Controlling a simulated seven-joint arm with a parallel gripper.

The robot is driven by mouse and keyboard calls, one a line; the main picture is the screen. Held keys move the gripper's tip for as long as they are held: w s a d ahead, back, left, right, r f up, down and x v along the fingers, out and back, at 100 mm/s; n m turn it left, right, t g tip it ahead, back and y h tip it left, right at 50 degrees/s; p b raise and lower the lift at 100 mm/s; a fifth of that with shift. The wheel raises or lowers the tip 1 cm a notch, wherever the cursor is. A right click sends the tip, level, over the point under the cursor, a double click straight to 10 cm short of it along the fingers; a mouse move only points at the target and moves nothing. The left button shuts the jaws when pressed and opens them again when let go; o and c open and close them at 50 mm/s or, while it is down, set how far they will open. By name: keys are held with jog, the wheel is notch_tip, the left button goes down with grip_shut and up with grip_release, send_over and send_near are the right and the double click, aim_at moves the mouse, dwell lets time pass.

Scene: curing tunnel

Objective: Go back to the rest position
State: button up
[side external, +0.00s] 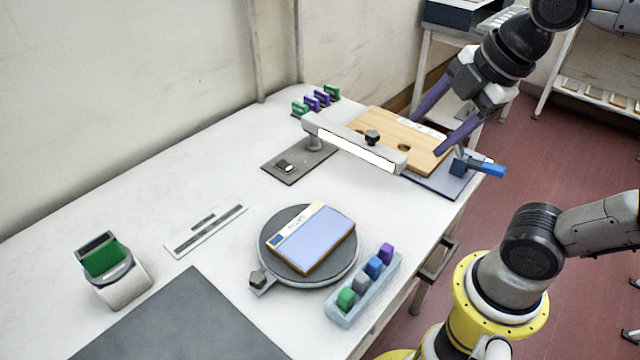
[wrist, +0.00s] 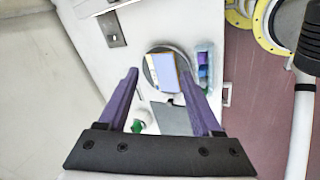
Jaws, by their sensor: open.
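My gripper (side external: 440,122) is open and empty, with two purple fingers spread apart. In the side external view it is in front of or above the wooden board (side external: 385,128) at the far end of the table; its exact height is hard to tell. In the wrist view the gripper (wrist: 172,88) looks along the table, and nothing sits between its fingers.
The curing lamp bar (side external: 350,148) stands beside the board on a grey base. A round turntable (side external: 268,248) carries a blue-faced block (side external: 315,240). A tray (side external: 345,318) of coloured pieces, a green-topped holder (side external: 122,284) and a dark mat (side external: 185,325) stand nearer. A blue-handled clamp (side external: 485,168) juts over the table edge.

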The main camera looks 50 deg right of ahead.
jog(key=s+f+m, duration=0.3)
jog(key=f+m, duration=0.2)
jog(key=m, duration=0.9)
jog(key=shift+s+d, duration=0.2)
jog(key=shift+d, duration=0.2)
